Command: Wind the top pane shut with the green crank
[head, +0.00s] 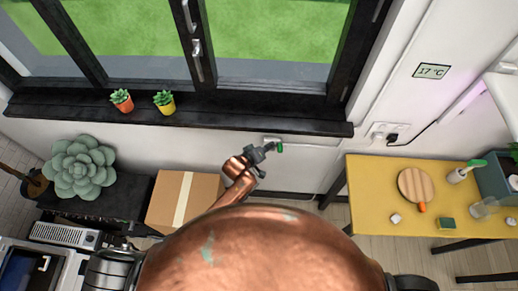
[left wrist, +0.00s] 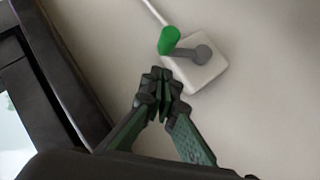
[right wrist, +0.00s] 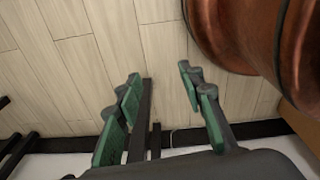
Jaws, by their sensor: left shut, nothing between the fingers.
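The green crank (head: 279,147) is on the wall below the window sill. In the left wrist view its green knob (left wrist: 170,40) sits on a grey arm (left wrist: 196,52) fixed to a white square box (left wrist: 206,72). My left gripper (head: 264,152) is shut and empty, just left of the knob in the head view. In the left wrist view its fingertips (left wrist: 160,82) are just below the knob and appear apart from it. My right gripper (right wrist: 158,82) is open and empty above the floor. The window's upper part is outside the head view, so I cannot see the top pane.
The dark sill (head: 230,113) holds two small potted plants (head: 164,102). A cardboard box (head: 182,200) and a large succulent (head: 82,168) are at the left. A yellow table (head: 370,190) with several small items stands at the right. My copper-coloured body hides the lower middle.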

